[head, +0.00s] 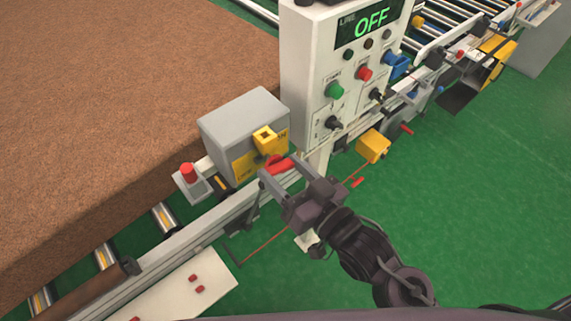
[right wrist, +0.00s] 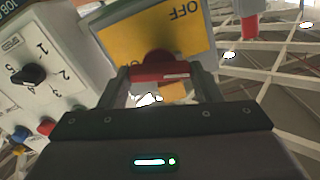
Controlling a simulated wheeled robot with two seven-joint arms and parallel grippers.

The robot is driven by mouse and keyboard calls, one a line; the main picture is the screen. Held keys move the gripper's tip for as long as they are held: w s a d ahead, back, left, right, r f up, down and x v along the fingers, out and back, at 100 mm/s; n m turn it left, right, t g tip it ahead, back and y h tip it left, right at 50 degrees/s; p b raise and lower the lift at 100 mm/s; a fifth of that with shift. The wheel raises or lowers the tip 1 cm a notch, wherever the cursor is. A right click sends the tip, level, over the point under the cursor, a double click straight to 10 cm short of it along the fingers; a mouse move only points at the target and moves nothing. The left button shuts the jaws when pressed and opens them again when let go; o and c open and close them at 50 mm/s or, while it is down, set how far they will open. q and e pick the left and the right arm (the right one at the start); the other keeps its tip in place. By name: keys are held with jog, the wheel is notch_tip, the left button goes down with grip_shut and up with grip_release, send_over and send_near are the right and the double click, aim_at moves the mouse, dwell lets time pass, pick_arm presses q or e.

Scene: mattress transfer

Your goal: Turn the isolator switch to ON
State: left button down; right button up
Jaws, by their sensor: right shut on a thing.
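The isolator switch is a grey box (head: 243,122) beside the conveyor rail, with a yellow plate (head: 245,166) on its front. The plate also shows in the right wrist view (right wrist: 200,38), with the word OFF readable. A red handle (head: 280,165) sticks out from the plate. My right gripper (head: 282,170) is at the handle, its fingers on both sides of it. In the right wrist view the red handle (right wrist: 160,73) lies across between the fingers (right wrist: 160,88), which are shut on it. My left gripper is not in view.
A white control panel (head: 335,85) stands just right of the box, its display (head: 370,22) reading OFF in green. A red button (head: 188,172) sits left of the box. A large brown mattress (head: 110,90) lies behind. Green floor (head: 470,210) is clear at right.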

jog(key=m+p, duration=0.4)
jog(key=m, duration=0.1)
jog(key=shift+r+m, duration=0.2)
jog(key=shift+m, duration=0.1)
jog(key=m+p, duration=0.2)
jog(key=shift+w+m+p, duration=0.1)
jog(key=shift+m+p, duration=0.2)
jog(key=shift+m, duration=0.1)
jog(key=m+p, duration=0.1)
jog(key=m, duration=0.1)
jog(key=shift+d+f+m+p, duration=0.1)
jog(key=shift+m+p, duration=0.2)
jog(key=shift+p, duration=0.05)
jog(key=shift+f+m, duration=0.1)
jog(key=shift+m, duration=0.7)
jog(key=shift+f+m+p, duration=0.1)
jog(key=shift+m+p, duration=0.3)
jog(key=shift+m, duration=0.6)
jog(key=o, duration=1)
